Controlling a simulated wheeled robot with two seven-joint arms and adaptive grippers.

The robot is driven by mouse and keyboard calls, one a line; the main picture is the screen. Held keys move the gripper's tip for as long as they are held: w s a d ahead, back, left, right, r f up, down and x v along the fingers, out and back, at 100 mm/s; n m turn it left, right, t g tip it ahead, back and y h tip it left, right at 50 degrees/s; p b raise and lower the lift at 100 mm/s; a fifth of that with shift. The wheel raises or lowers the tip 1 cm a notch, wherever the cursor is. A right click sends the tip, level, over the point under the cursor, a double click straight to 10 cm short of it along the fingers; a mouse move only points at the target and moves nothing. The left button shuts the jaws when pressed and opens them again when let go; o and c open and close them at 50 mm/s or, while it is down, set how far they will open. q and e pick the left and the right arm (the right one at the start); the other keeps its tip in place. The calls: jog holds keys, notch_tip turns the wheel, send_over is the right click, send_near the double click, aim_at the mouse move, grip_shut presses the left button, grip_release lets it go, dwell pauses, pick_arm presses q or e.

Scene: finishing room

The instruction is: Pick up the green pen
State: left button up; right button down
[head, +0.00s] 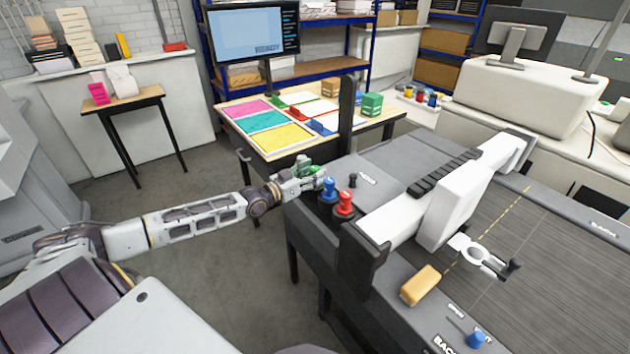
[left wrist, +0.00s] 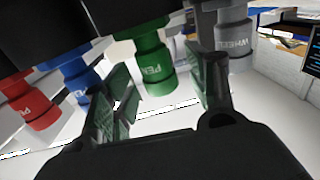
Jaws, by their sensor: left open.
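The green pen (left wrist: 152,68), marked PEN, stands in the holder of the black cutting machine (head: 372,317). In the left wrist view it is between the two fingers of my left gripper (left wrist: 162,92), with a gap visible on both sides. My left gripper (head: 312,179) is open at the machine's near left corner in the head view, where it covers much of the green pen. The blue pen (head: 329,189) and the red pen (head: 344,204) stand beside it. The red pen (left wrist: 33,104) and blue pen (left wrist: 80,82) also show in the left wrist view. My right gripper is out of view.
A grey tool marked WHEEL (left wrist: 235,45) stands close beside one finger. A tall black post (head: 346,108) rises behind the gripper. A table with coloured sheets (head: 262,148) stands beyond. Open floor (head: 228,270) lies left of the machine.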

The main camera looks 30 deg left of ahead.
pick_arm(q)
jog(key=shift+w+d, duration=0.2)
jog(key=shift+w, duration=0.4)
jog(key=c, duration=1.1)
